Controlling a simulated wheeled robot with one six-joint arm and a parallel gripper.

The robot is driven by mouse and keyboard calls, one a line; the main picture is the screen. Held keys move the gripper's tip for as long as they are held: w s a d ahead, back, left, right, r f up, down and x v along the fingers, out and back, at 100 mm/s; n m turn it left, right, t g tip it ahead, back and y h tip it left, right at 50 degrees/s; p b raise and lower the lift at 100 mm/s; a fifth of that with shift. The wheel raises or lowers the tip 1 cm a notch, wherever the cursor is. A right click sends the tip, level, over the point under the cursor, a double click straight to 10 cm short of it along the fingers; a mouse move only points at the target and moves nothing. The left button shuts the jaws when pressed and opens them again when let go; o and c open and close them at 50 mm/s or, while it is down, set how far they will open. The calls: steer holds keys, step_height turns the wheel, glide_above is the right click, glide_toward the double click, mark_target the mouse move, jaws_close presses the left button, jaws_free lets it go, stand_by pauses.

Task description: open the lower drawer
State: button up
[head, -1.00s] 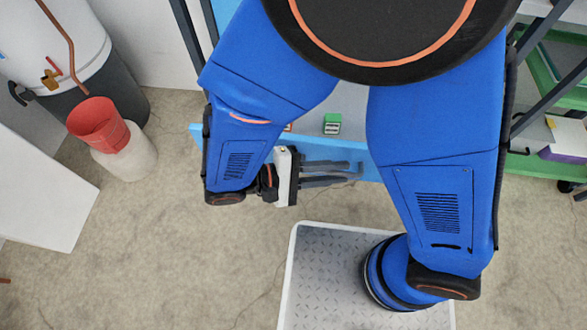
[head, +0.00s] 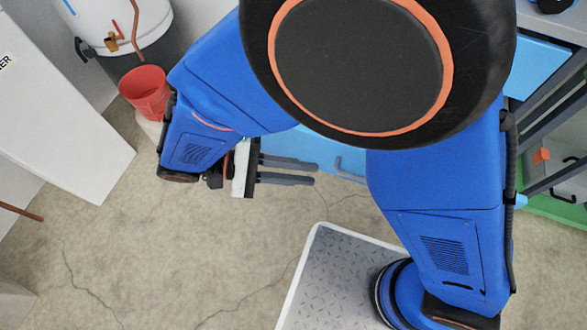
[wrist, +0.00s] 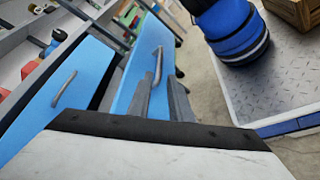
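Two blue drawer fronts show in the wrist view. The one on the right, on the floor side, looks like the lower drawer (wrist: 132,72); its grey bar handle (wrist: 157,66) appears between my fingertips in the picture. The other front (wrist: 45,108), on the left, has its own handle (wrist: 64,88). In the head view a blue drawer front (head: 290,148) and a grey handle (head: 347,172) show partly behind my arm. My gripper (head: 316,173) is open and empty, its fingertips pointing right, apparently short of that handle. It also shows in the wrist view (wrist: 158,82).
A shelf unit (head: 555,140) is at right. The concrete floor (head: 180,240) at lower left is clear.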

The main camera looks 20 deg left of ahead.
steer(key=shift+v, duration=0.9)
